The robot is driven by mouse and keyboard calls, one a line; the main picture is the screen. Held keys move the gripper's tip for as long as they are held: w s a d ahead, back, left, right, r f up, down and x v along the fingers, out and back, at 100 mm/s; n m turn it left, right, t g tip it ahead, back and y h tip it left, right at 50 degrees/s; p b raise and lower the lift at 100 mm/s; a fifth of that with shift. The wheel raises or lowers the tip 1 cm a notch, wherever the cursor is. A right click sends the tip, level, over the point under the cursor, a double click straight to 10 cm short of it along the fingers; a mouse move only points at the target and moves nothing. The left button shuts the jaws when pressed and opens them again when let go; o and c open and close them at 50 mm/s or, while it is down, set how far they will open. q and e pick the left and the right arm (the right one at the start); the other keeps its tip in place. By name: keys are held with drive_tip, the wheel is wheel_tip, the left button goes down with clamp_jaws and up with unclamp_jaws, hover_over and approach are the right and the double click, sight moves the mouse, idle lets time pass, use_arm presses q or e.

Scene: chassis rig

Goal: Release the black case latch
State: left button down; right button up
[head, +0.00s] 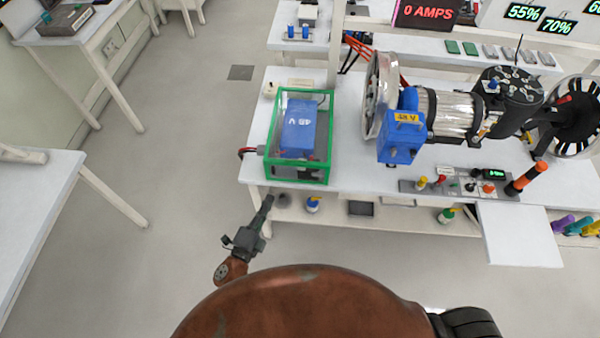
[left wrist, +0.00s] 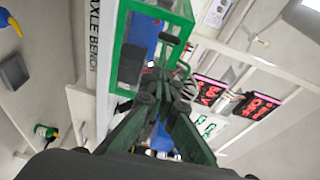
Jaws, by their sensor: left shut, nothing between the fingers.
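A clear case with a green frame (head: 328,161) stands at the front left of the white bench, holding a blue 48 V battery (head: 299,128). A dark strip (head: 288,172) shows low on the case's front face; I cannot tell whether it is the black latch. My left gripper (head: 268,200) is shut and empty, just in front of the bench edge and below the case's front left corner. In the left wrist view its closed fingertips (left wrist: 167,45) overlap the green case frame (left wrist: 121,40), with no clear contact. My right gripper is not in view.
On the bench right of the case stand a motor (head: 447,115) with a blue 48 V box (head: 398,150) and a control panel (head: 462,187). Red cables (head: 247,152) stick out at the case's left. Bottles stand on the shelf below. Open floor lies left.

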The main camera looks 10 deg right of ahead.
sight(292, 167)
use_arm(q)
drive_tip(key=shift+s+d+r+m+h, duration=0.2)
drive_tip(key=shift+d+r+m, duration=0.15)
drive_tip(key=shift+d, duration=0.15)
drive_tip(key=shift+s+d+r+m+h, duration=0.1)
drive_tip(key=shift+d+r+m+h, duration=0.1)
drive_tip(key=shift+d+m, duration=0.2)
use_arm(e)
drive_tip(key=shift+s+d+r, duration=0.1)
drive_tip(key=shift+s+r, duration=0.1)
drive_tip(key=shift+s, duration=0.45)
use_arm(q)
drive_tip(key=x, duration=1)
drive_tip(key=shift+w+d+f, duration=0.1)
drive_tip(key=shift+w, duration=0.1)
drive_tip(key=a, duration=0.2)
drive_tip(key=shift+w+a, duration=0.15)
drive_tip(key=shift+a, duration=0.2)
drive_tip(key=shift+w+a, duration=0.15)
drive_tip(key=shift+a, duration=0.4)
drive_tip(key=shift+a, duration=0.1)
